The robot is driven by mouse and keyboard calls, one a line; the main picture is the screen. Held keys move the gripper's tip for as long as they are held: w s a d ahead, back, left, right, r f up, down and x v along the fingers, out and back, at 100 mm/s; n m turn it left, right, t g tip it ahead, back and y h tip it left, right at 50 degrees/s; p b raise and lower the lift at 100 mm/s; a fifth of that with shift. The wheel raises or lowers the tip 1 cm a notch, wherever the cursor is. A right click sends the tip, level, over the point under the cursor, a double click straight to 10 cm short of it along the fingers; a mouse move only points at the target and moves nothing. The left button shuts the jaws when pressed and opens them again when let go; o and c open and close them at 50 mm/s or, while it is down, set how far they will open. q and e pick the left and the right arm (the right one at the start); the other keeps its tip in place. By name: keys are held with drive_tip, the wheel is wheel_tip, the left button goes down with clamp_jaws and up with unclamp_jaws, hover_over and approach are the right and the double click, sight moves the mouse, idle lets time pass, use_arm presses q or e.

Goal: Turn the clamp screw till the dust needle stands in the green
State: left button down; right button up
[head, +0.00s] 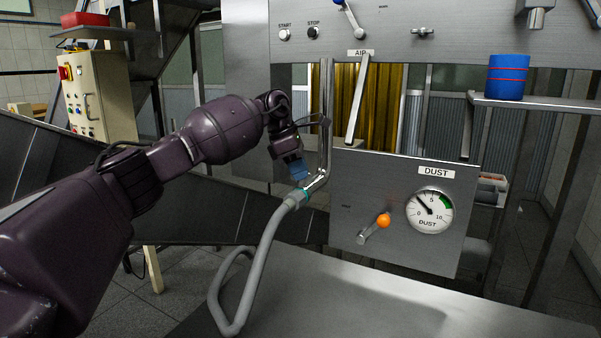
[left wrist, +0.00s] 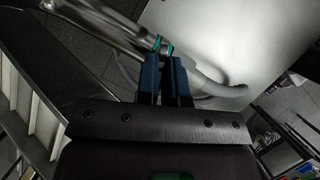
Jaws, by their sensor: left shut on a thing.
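My left gripper (head: 303,182) reaches in from the left with its blue fingers at the joint of the grey hose (head: 270,240) and the metal pipe (head: 326,110). A teal clamp (head: 304,194) sits around that joint. In the left wrist view the blue fingers (left wrist: 165,58) are close together, with teal parts (left wrist: 163,45) at their tips. The gripper is shut on the clamp screw, which the fingers mostly hide. The dust gauge (head: 429,210) shows its needle pointing up-left, short of the green band at upper right. My right gripper is not in view.
An orange-knobbed lever (head: 383,220) sticks out left of the gauge. A grey lever labelled AIR (head: 357,95) hangs beside the pipe. The bare metal table (head: 370,300) lies below. A blue cup (head: 507,75) stands on a shelf at right.

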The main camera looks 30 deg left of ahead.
use_arm(q)
drive_tip(key=shift+f, duration=0.15)
drive_tip(key=c, duration=1.2)
unclamp_jaws()
drive_tip(key=shift+c, duration=0.2)
drive_tip(key=v, duration=1)
drive_tip(key=shift+r+p, duration=0.35)
drive_tip(key=shift+r, duration=0.05)
drive_tip(key=shift+a, duration=0.15)
